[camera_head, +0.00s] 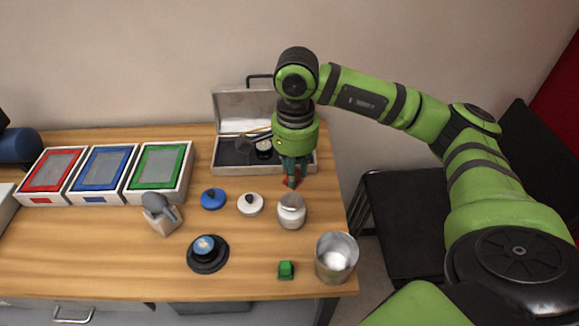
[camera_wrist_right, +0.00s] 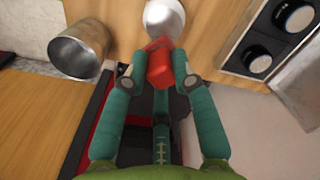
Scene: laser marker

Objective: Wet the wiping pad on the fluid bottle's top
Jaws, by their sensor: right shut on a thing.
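My right gripper (camera_head: 292,181) points down and is shut on a small red block-like piece, the wiping pad (camera_head: 291,183). The red pad (camera_wrist_right: 160,66) shows clearly between the fingertips in the right wrist view. The fluid bottle (camera_head: 291,214) is a squat pale, metallic-looking container on the table, just in front of the gripper in the head view. A rounded white top, likely the same bottle (camera_wrist_right: 165,16), lies beyond the pad in the wrist view. I cannot tell the height of the pad over the table. My left gripper is not in view.
An open case (camera_head: 228,168) stands close behind the gripper. A metal cup (camera_head: 336,258) and a green block (camera_head: 286,270) are in front. White (camera_head: 250,204) and blue (camera_head: 212,199) knobbed discs sit left of the bottle. Three coloured-frame boxes stand far left.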

